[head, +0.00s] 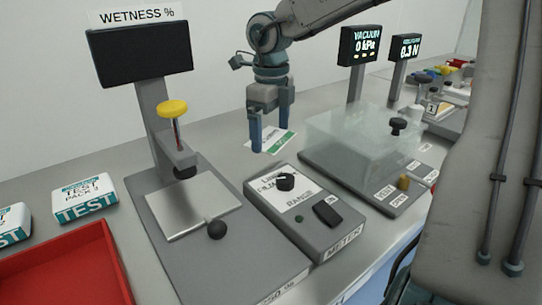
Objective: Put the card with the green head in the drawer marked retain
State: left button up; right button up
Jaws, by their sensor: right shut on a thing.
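My right gripper (270,138) points down above the bench, behind the grey meter box. It is shut on a white card with a green head (282,139), which shows between and behind its blue fingers. The card looks roughly flat; part of it is hidden by the fingers. I cannot tell how far it is above the bench. My left gripper is not in view. No drawer marked retain can be made out.
The meter box (310,212) with a black knob stands in front of the card. A wetness tester (165,235) is at left, with test packs (84,197) and a red tray (75,270). A clear vacuum chamber (350,140) stands right. A grey arm link of mine blocks the far right.

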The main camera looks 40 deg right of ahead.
aim_at(272, 163)
jog(key=shift+w+d+f, duration=0.1)
jog(key=shift+f, duration=2.7)
jog(key=shift+b, duration=0.35)
jog(key=shift+f+b, duration=0.25)
jog(key=shift+b, duration=0.05)
jog(key=o, duration=0.6)
jog(key=shift+s, duration=0.25)
jog(key=shift+a+f, duration=0.1)
jog(key=shift+a, duration=0.1)
